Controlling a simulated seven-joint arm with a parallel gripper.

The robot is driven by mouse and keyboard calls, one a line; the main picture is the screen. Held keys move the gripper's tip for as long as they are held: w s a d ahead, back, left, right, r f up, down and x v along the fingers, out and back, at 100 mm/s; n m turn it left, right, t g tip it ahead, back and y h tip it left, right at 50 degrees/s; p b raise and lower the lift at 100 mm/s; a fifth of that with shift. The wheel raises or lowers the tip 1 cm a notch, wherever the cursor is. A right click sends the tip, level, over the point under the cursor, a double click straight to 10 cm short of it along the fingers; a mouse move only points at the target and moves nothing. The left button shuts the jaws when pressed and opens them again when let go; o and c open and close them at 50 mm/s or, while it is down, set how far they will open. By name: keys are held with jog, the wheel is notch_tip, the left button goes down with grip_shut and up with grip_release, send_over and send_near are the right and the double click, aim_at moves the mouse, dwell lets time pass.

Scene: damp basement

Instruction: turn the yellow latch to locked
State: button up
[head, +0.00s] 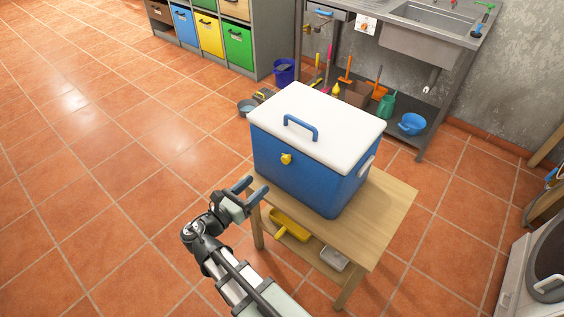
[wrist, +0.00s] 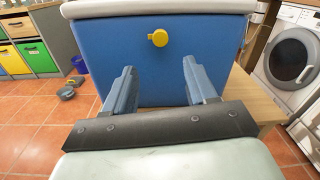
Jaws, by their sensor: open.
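The yellow latch (head: 286,158) is a small knob on the front face of a blue cooler box (head: 300,178) with a white lid (head: 340,110) and a blue lid handle (head: 301,128). The lid is down. In the wrist view the latch (wrist: 158,38) shows a round hub with a short tab pointing left, about level. My gripper (head: 252,190) is in front of the box, to the left of and below the latch in the head view. In the wrist view its two fingers (wrist: 158,85) are apart with nothing between them, below the latch and not touching it.
The box stands on a wooden table (head: 385,208) with a yellow dustpan (head: 290,226) on its lower shelf. Behind are a metal sink bench (head: 430,40) and a shelf unit with coloured bins (head: 238,45). A washing machine (wrist: 290,55) stands right. The floor at left is open.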

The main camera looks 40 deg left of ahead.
aim_at(284, 161)
jog(key=w, duration=1.2)
jog(key=shift+w+d, duration=0.15)
jog(key=shift+w, duration=0.2)
jog(key=c, duration=1.1)
